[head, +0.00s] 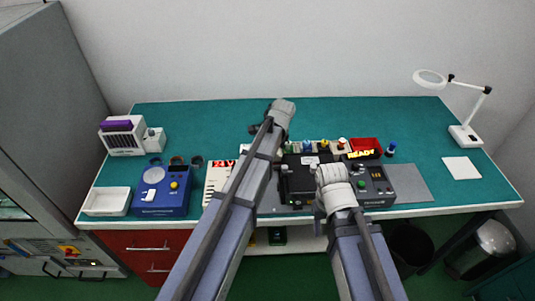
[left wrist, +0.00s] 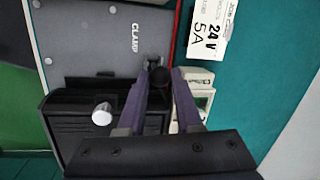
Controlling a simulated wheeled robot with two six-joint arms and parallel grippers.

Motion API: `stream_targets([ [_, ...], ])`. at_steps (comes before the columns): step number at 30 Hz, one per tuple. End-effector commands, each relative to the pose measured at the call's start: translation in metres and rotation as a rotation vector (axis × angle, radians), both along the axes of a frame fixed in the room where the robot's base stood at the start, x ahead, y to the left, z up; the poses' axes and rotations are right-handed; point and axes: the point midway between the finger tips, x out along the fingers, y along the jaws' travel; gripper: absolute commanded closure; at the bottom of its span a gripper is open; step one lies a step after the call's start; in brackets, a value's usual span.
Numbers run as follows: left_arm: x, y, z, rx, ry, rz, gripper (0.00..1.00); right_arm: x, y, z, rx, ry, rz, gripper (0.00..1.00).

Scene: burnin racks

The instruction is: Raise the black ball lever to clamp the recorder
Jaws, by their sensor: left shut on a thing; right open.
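The black ball lever (left wrist: 159,74) shows in the left wrist view beside a grey plate (left wrist: 95,35) marked CLAMP. My left gripper (left wrist: 162,70) is shut on the ball, with one purple finger on each side. A black box-like unit (left wrist: 75,130), which may be the recorder, lies below the plate. In the head view, my left arm hides the left gripper's fingers. A black unit (head: 297,182) stands on the bench between my arms. My right gripper (head: 322,211) is open near the bench's front edge, its fingers partly hidden by its wrist.
A blue tester (head: 161,191) and a white tray (head: 107,201) stand at the left. A grey control box (head: 375,187) is right of the black unit, with a red bin (head: 364,148) behind. A white job card (left wrist: 212,25) reads 24V 5A. The rear bench is clear.

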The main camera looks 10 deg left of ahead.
Motion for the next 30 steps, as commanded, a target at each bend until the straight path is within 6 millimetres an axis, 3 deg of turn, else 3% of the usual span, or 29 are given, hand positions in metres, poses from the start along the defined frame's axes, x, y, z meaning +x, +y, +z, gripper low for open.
stream_targets([
  [16, -0.0012, -0.0033, -0.0003, 0.026, 0.012, 0.001, 1.00, 0.0000, 0.0000, -0.0011, 0.000, 0.000, 0.000, 0.50],
  [17, -0.0012, -0.0033, -0.0003, 0.026, 0.012, 0.001, 0.64, 0.0000, 0.0000, -0.0011, 0.000, 0.000, 0.000, 0.50],
  [24, -0.0004, -0.0030, 0.0000, 0.026, 0.009, 0.001, 0.37, 0.0000, 0.0000, -0.0009, 0.000, 0.000, 0.000, 0.50],
  [30, 0.0000, -0.0028, 0.0002, 0.026, 0.009, 0.001, 0.36, 0.0000, 0.0000, -0.0008, 0.000, 0.000, 0.000, 0.50],
])
